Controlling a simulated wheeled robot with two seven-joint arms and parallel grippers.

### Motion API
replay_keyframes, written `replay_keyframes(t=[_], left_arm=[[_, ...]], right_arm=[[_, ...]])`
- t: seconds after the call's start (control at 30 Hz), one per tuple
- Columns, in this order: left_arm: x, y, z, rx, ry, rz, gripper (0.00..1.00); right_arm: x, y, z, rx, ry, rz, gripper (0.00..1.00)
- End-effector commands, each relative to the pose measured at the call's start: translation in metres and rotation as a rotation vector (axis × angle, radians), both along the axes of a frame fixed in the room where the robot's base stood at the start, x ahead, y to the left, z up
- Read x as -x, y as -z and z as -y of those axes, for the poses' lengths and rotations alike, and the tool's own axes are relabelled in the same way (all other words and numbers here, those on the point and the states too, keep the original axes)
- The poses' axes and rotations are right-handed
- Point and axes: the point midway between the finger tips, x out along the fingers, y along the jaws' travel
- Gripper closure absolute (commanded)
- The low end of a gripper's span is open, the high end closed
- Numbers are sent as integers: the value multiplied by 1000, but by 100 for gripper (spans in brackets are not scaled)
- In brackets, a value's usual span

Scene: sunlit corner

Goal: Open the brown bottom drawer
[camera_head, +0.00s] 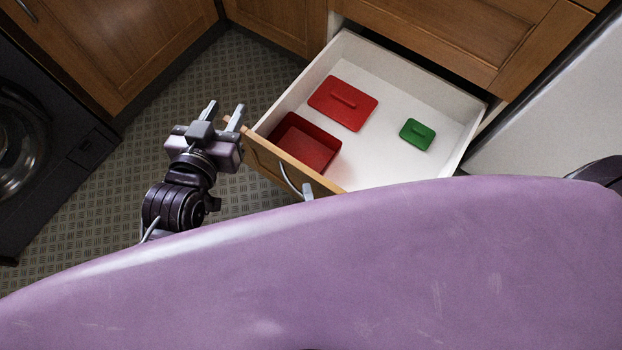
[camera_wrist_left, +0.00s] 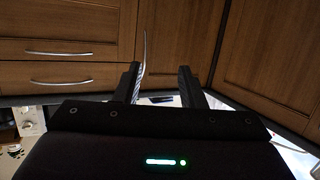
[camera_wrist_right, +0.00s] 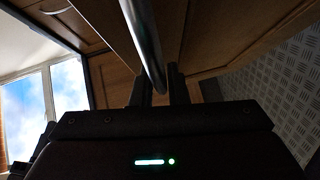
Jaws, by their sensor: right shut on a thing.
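The brown bottom drawer (camera_head: 262,154) is pulled well out of its cabinet in the head view, showing a white interior. Its curved metal handle (camera_head: 287,178) is on the front panel, partly hidden by my purple body. My right gripper (camera_wrist_right: 159,84) is shut on the handle (camera_wrist_right: 143,45) in the right wrist view; in the head view only a bit of its finger (camera_head: 308,191) shows. My left gripper (camera_head: 223,112) is open and empty, left of the drawer front and apart from it. Its spread fingers show in the left wrist view (camera_wrist_left: 160,88).
The drawer holds a red open box (camera_head: 305,145), a flat red lid (camera_head: 343,102) and a green lid (camera_head: 417,134). A dark washing machine (camera_head: 45,140) stands at the left. Wooden cabinets line the back. Patterned floor (camera_head: 125,160) is clear between washing machine and drawer.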

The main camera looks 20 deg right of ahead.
Motion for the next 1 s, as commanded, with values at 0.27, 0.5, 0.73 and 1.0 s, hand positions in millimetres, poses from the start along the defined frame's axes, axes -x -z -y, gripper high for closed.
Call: replay_keyframes(t=[0.27,0.5,0.73,1.0], left_arm=[[0,1,0,-2,0,-4,64],[0,1,0,-1,1,-3,64],[0,0,0,-1,1,-2,64],[10,22,-2,-40,5,-100,64]], right_arm=[[0,0,-1,-2,-2,0,100],[0,0,-1,-1,-1,0,64],[0,0,0,0,-1,0,64],[-1,-2,3,1,-1,0,64]])
